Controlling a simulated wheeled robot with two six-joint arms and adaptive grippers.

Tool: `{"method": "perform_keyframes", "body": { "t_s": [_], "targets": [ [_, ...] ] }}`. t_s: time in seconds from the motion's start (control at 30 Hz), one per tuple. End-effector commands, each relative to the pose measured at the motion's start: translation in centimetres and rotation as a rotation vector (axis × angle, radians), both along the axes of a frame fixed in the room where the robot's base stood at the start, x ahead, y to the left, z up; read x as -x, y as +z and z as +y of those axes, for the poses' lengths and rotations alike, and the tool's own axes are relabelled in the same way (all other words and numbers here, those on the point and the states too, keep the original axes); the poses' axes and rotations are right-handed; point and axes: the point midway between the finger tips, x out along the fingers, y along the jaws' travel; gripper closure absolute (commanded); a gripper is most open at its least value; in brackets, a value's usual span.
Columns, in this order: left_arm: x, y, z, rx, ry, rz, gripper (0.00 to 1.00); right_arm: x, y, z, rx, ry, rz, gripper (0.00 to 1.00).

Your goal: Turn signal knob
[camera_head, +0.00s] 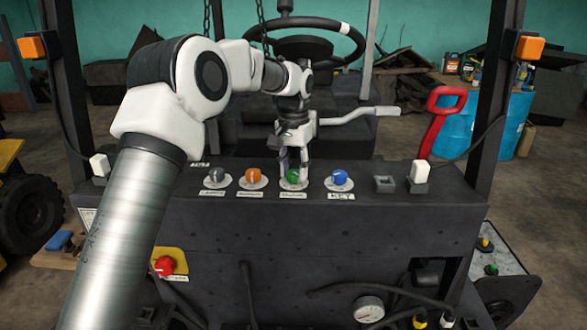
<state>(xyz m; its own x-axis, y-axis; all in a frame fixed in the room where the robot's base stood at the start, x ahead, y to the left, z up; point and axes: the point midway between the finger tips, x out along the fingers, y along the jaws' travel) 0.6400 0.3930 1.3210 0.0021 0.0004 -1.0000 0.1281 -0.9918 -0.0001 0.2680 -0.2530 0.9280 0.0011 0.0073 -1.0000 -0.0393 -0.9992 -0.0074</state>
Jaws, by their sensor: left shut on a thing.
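A row of round knobs on white discs sits on the dark panel (400,205): a grey knob (216,174), an orange knob (253,175), a green knob (293,176) and a blue knob (339,177). Each has a small white label below it; most of the lettering is too small to read surely, but the one under the blue knob seems to read KEY. My left gripper (294,168) comes down from above and is shut on the green knob, its fingers on either side. The fingers hide part of that knob. My right gripper is not in view.
A steering wheel (345,35) and a bent light lever (365,114) stand behind the panel. A red handle (440,118) rises at the right. White switches (419,172) sit near the panel ends. A red button (165,266) and a gauge (369,309) are lower on the front.

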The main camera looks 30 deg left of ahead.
Motion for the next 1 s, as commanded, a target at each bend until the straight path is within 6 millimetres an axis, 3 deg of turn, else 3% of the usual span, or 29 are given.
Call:
{"method": "perform_keyframes", "body": {
  "t_s": [0.3, 0.77, 0.8, 0.83, 1.0],
  "targets": [
    [0.18, -0.46, -0.09, 0.003, 0.109, 0.011, 0.96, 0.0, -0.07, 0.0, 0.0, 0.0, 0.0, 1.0],
    [0.16, -0.43, -0.08, 0.003, 0.123, 0.01, 0.96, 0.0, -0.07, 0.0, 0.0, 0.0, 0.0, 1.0],
    [0.15, -0.43, -0.08, 0.003, 0.123, 0.01, 0.47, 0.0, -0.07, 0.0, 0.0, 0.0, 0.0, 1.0],
    [0.15, -0.41, -0.07, 0.003, 0.123, 0.01, 0.36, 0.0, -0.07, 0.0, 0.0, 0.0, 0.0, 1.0],
    [0.08, -0.24, -0.04, 0.001, 0.123, 0.005, 0.36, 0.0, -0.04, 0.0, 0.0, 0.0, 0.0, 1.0]
  ]
}}
